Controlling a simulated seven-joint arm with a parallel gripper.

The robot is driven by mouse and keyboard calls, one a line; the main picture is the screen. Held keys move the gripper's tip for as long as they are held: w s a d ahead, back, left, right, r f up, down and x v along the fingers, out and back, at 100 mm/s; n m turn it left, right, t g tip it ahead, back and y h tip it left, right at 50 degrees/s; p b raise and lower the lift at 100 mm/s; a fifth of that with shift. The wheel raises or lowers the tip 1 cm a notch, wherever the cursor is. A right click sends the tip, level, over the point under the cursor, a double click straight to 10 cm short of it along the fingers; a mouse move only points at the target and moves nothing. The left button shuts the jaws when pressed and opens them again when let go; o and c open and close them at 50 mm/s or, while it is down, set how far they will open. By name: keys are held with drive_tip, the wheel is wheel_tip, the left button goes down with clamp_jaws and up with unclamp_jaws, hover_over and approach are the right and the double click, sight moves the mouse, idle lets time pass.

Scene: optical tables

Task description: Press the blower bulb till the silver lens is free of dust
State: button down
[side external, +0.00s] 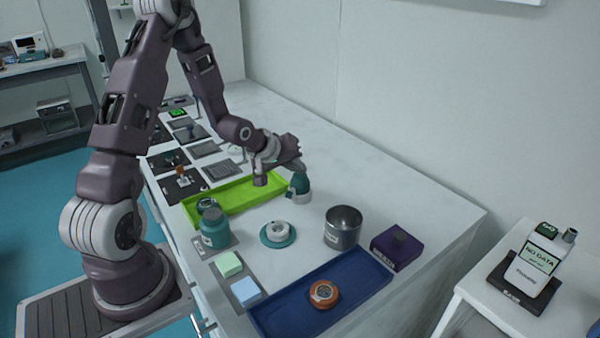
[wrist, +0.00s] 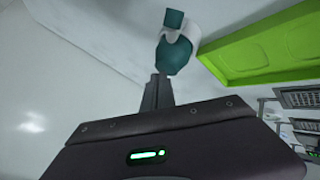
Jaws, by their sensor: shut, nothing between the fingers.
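The blower bulb (side external: 300,184) is teal with a pale collar and stands on the white table beside the green tray. It also shows ahead of my fingers in the wrist view (wrist: 176,52). My gripper (side external: 298,168) is shut and empty, its fingertips (wrist: 158,80) close to the bulb; I cannot tell whether they touch it. A pale silvery ring-shaped piece (side external: 278,227), which looks like the silver lens, sits on a round teal holder (side external: 266,240) in front of the bulb. Dust on it is too small to make out.
The green tray (side external: 240,192) holds a dark ring-shaped piece (side external: 207,204). A teal jar (side external: 214,232), a metal cup (side external: 343,228) and a purple box (side external: 397,247) stand nearby. A blue tray (side external: 362,277) holds an orange-rimmed piece (side external: 323,293). The table behind the bulb is clear.

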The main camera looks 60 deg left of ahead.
sight(297, 176)
drive_tip(key=shift+f, duration=0.3)
drive_tip(key=shift+r, duration=0.1)
idle(0.4)
drive_tip(key=shift+r, duration=1.2)
wheel_tip(297, 176, up, 5)
idle(0.4)
